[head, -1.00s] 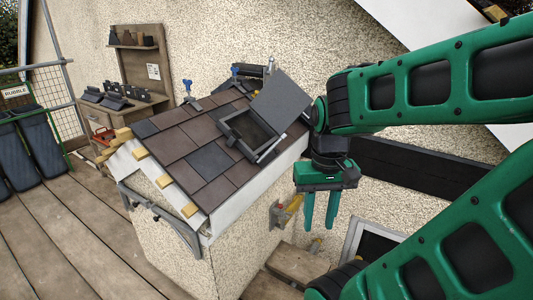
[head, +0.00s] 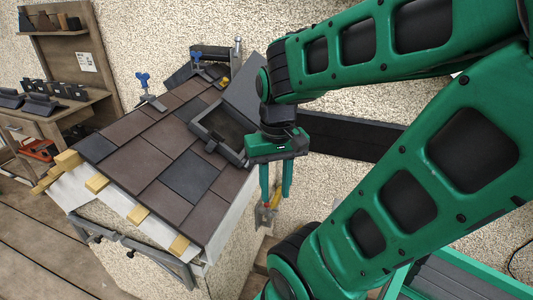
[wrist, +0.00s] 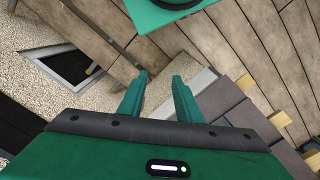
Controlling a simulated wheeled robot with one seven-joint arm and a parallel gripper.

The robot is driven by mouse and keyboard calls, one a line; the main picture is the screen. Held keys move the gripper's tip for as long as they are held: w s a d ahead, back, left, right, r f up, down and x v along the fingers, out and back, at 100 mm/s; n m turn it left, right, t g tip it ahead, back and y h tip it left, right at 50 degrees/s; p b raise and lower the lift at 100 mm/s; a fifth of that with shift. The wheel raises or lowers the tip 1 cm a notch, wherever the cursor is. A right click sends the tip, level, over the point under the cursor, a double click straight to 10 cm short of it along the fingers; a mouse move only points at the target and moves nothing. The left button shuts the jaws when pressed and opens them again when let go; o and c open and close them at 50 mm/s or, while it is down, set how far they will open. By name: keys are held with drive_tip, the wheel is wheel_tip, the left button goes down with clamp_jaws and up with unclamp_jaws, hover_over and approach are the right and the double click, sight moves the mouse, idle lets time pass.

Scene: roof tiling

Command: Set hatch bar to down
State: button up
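The roof hatch (head: 214,138) sits in the tiled roof, a dark square frame with its grey lid (head: 243,101) raised and tilted on the far right side. The hatch bar is hard to make out; a short light piece (head: 243,160) shows at the frame's right corner, close to my gripper in the picture. My gripper (head: 275,196) hangs fingers down beside the roof's right edge, apart from the hatch. Its two green fingers are spread and empty. In the wrist view my gripper (wrist: 159,80) also shows open, with nothing between the fingertips; the hatch is not seen there.
Brown and grey tiles (head: 134,160) cover the roof, with wooden batten ends (head: 138,214) along its lower left edge. Blue-handled clamps (head: 145,86) stand near the ridge. A wooden bench (head: 60,105) is at left. The rendered wall rises behind the roof.

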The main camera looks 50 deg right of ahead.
drive_tip(key=shift+o, duration=0.4)
drive_tip(key=shift+d, duration=0.1)
drive_tip(key=shift+o, duration=0.2)
drive_tip(key=shift+s+d+r, duration=0.1)
drive_tip(key=shift+s+r, duration=0.1)
drive_tip(key=shift+s, duration=0.4)
drive_tip(key=w+d+f+n+t+y, duration=0.5)
drive_tip(key=w+d+f+n+y, duration=0.45)
drive_tip(key=f, duration=0.55)
drive_tip(key=d+r+t+h, duration=0.45)
drive_tip(key=d+t, duration=0.75)
drive_tip(key=d, duration=0.3)
drive_tip(key=x, duration=1)
drive_tip(key=shift+r+n+y, duration=0.3)
drive_tip(key=shift+r+n, duration=0.05)
drive_tip(key=shift+r, duration=0.1)
drive_tip(key=shift+a, duration=0.1)
